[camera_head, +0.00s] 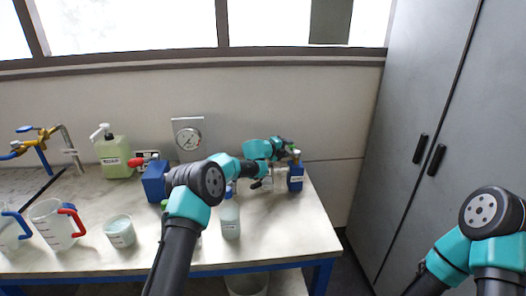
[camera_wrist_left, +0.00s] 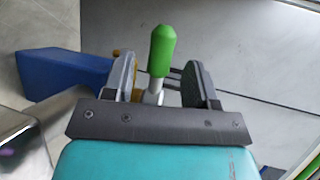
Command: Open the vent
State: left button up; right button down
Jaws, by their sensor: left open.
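A green handle on a metal stem (camera_wrist_left: 162,52), which looks like the vent's handle, stands between the two fingers of my left gripper (camera_wrist_left: 160,80) in the left wrist view. The fingers are open on either side of it, with a visible gap at the right finger; contact on the left side is hard to tell. In the head view my left gripper (camera_head: 288,150) is at the top of the blue vessel (camera_head: 295,178) near the table's right end. That vessel's blue body also shows in the wrist view (camera_wrist_left: 62,75). My right gripper is out of the picture.
Clear glassware (camera_head: 280,178) stands beside the blue vessel, and a labelled bottle (camera_head: 230,220) is in front. A second blue vessel with a red handle (camera_head: 154,182), jugs (camera_head: 53,226) and a pump bottle (camera_head: 114,157) are left. Grey cabinets (camera_head: 425,110) stand right.

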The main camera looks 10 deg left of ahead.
pick_arm(q)
jog(key=v, duration=1.3)
jog(key=shift+s+a, duration=0.25)
